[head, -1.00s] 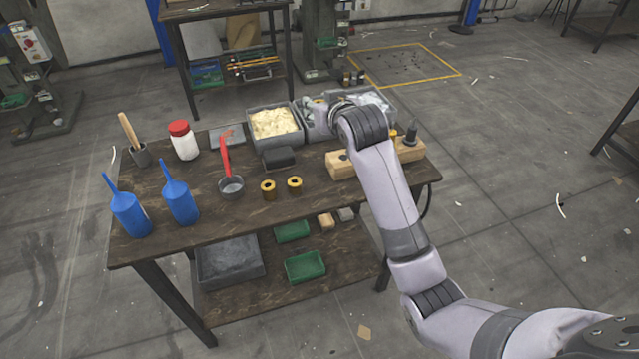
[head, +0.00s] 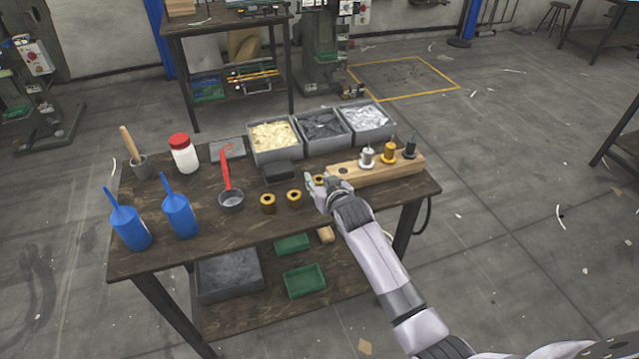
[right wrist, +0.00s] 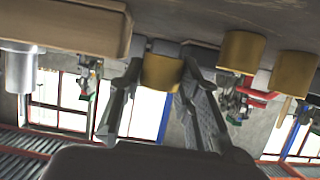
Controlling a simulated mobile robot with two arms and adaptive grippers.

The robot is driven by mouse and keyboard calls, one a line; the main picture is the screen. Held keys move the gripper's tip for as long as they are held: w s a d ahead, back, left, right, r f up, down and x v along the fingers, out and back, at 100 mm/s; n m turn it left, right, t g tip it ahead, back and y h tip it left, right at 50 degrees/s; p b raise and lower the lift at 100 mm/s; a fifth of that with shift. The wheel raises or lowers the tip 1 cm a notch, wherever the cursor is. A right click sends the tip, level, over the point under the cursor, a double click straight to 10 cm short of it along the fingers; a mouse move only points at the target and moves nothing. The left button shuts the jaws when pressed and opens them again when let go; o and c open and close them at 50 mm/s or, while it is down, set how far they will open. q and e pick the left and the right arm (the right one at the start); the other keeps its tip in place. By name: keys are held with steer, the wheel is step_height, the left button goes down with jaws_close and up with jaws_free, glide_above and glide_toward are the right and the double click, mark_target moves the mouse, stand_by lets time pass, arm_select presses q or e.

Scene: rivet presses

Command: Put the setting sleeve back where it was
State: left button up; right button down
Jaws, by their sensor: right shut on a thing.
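My right gripper (head: 316,187) is low over the bench, just in front of the left end of the wooden block (head: 400,166). It is shut on a brass-coloured sleeve (head: 319,179), which shows between the two fingers in the right wrist view (right wrist: 162,72). I cannot tell if this sleeve touches the bench top. Two similar brass sleeves stand to its left, one nearer (head: 294,198) and one further (head: 268,204). The block has a dark empty hole near its left end and carries a silver, a yellow and a black piece. My left gripper is not in view.
Three grey bins (head: 322,128) stand along the back of the bench (head: 240,232). A red-handled ladle (head: 231,199), a dark box (head: 278,171), a white jar (head: 184,156) and two blue bottles (head: 180,217) occupy the left. The front right strip is mostly clear.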

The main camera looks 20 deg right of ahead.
steer(key=shift+f, duration=0.35)
steer(key=shift+f, duration=0.1)
steer(key=shift+f+b, duration=0.3)
steer(key=shift+f, duration=0.2)
steer(key=c, duration=1.5)
jaws_free()
steer(key=shift+o, duration=0.2)
